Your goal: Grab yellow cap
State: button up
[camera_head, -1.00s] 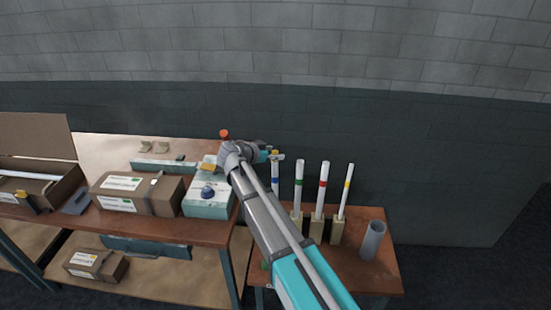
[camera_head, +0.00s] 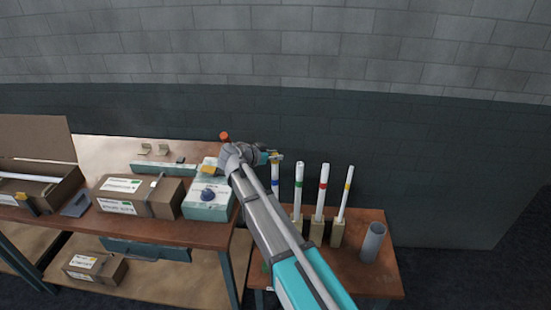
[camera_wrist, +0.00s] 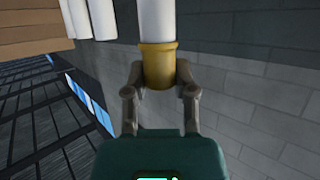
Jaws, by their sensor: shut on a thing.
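The yellow cap (camera_wrist: 159,62) sits on the end of a white tube (camera_wrist: 157,20) in the wrist view. My gripper (camera_wrist: 160,76) is shut on the cap, with one finger touching each side. In the head view my gripper (camera_head: 276,156) is at the top of the leftmost upright tube (camera_head: 275,177), which has a blue band. The cap is very small there and partly hidden by the fingers. My arm hides the foot of this tube.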

jog(key=shift+r, duration=0.1)
dwell(0.3)
notch_tip(320, 180, up, 3)
jog(key=p, duration=0.2)
jog(key=shift+f+p, duration=0.2)
jog(key=shift+p, duration=0.2)
jog(key=s+r+p, duration=1)
jog(key=s, duration=0.4)
jog(key=shift+a, duration=0.35)
